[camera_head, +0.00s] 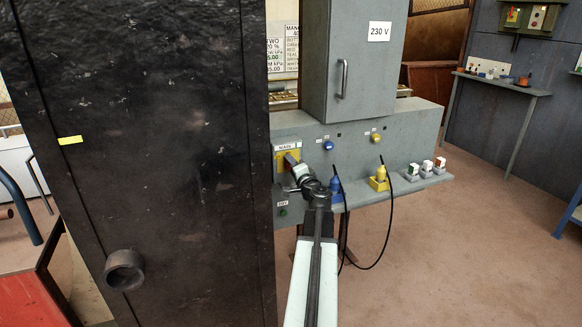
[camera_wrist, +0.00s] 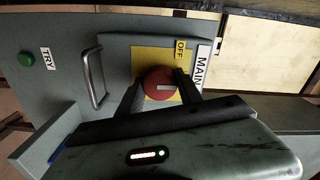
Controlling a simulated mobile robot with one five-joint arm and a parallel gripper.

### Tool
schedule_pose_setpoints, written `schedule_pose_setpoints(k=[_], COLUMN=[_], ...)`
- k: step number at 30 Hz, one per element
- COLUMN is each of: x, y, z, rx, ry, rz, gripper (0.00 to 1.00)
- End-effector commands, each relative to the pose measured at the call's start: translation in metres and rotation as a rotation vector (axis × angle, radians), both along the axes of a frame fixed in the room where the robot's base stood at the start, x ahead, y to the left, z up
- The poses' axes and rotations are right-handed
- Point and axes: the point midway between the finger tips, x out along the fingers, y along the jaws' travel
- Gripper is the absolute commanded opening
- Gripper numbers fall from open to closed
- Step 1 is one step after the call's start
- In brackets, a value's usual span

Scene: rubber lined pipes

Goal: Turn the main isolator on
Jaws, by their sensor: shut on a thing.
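The main isolator is a round red knob (camera_wrist: 158,80) with a pale bar mark, on a yellow plate (camera_wrist: 146,54) under a MAIN label (camera_wrist: 203,64). An OFF label (camera_wrist: 181,50) sits on the plate. My gripper (camera_wrist: 157,84) has its dark fingers on either side of the knob and is shut on it. In the head view, the yellow plate (camera_head: 281,161) and MAIN label (camera_head: 287,147) show on the grey panel, and my gripper (camera_head: 293,165) reaches it, hiding most of the knob. Part of the knob's lower side is hidden by the fingers in the wrist view.
A tall dark cabinet (camera_head: 150,180) stands close on the left. A green button (camera_wrist: 26,60) with a TRY label is near a metal handle (camera_wrist: 93,78). Blue (camera_head: 335,187) and yellow (camera_head: 379,178) plugs with a black cable are right of my arm. Right-hand floor is open.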

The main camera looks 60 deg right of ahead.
Motion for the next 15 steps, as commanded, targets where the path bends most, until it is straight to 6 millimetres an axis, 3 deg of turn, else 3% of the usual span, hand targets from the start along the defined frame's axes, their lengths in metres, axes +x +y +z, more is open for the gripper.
schedule_pose_setpoints(k=[15], x=[0.0023], y=[0.0008], z=[0.0009], rx=[0.038], ry=[-0.030], rz=[0.005], gripper=[0.02])
